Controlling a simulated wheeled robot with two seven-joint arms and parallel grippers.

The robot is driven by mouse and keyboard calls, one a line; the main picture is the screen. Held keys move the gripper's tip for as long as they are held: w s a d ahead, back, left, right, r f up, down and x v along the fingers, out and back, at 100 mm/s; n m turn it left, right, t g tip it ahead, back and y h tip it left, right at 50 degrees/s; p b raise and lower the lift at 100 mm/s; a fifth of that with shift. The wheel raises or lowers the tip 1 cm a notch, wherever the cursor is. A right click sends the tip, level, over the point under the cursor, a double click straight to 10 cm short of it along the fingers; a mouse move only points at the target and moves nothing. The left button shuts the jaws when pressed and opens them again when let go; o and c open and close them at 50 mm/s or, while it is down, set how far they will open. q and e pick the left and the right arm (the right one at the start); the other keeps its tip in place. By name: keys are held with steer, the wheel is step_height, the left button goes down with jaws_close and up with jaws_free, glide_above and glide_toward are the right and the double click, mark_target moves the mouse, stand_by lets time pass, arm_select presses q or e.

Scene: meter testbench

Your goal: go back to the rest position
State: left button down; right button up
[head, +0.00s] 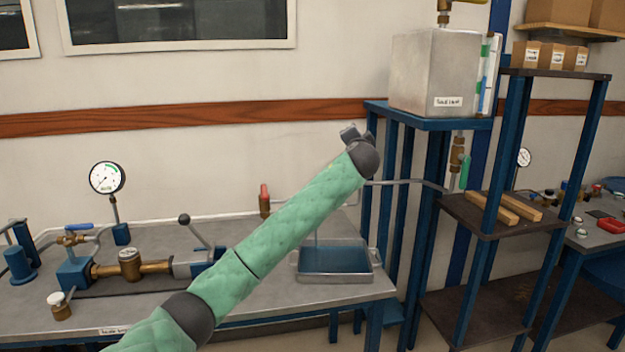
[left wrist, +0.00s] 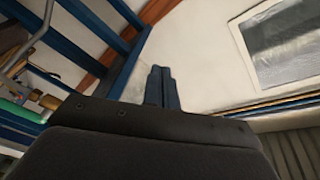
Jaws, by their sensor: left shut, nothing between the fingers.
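My left arm comes in from the lower left in the head view and reaches up and to the right across the bench. My left gripper (head: 350,133) is at its far end, small and partly hidden behind the dark wrist. It is in the air in front of the wall, just left of the blue tank stand. In the left wrist view its fingers (left wrist: 162,88) are together with nothing between them. My right gripper is in neither view.
A metal tank (head: 415,75) stands on the blue stand (head: 385,108). Below the arm, the grey bench (head: 50,290) carries a pressure gauge (head: 107,178), a brass meter (head: 130,264) and a blue tray (head: 335,258). A shelf rack (head: 480,215) stands to the right.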

arm_select(q)
steer(key=s+a+f+n+g, duration=0.3)
steer(key=s+a+f, duration=0.35)
steer(key=f, duration=0.85)
steer(key=s+a+f+n+g, duration=0.25)
steer(key=s+a+f, duration=0.4)
steer(key=f, duration=0.85)
steer(key=s+a+f+n+g, duration=0.25)
steer(key=s+a+f, duration=0.4)
steer(key=f, duration=0.95)
steer(key=s+a+f+n+g, duration=0.15)
steer(key=s+a+f, duration=0.25)
steer(key=s+f, duration=0.55)
steer(key=s+a+f+g, duration=0.3)
steer(key=s+a+f, duration=0.1)
steer(key=s+f, duration=0.6)
steer(key=s+f+g, duration=0.1)
steer(key=s+f, duration=0.5)
steer(key=s, duration=0.4)
steer(key=s+a+f+g, duration=0.1)
steer(key=s+f+g, duration=0.1)
steer(key=s+f, duration=0.5)
steer(key=s+f+g, duration=0.1)
steer(key=s+f, duration=0.5)
steer(key=s, duration=0.7)
steer(key=shift+s+a+f+g+y, duration=0.25)
steer(key=shift+s+f+g+y, duration=0.05)
steer(key=shift+f+g+y, duration=0.1)
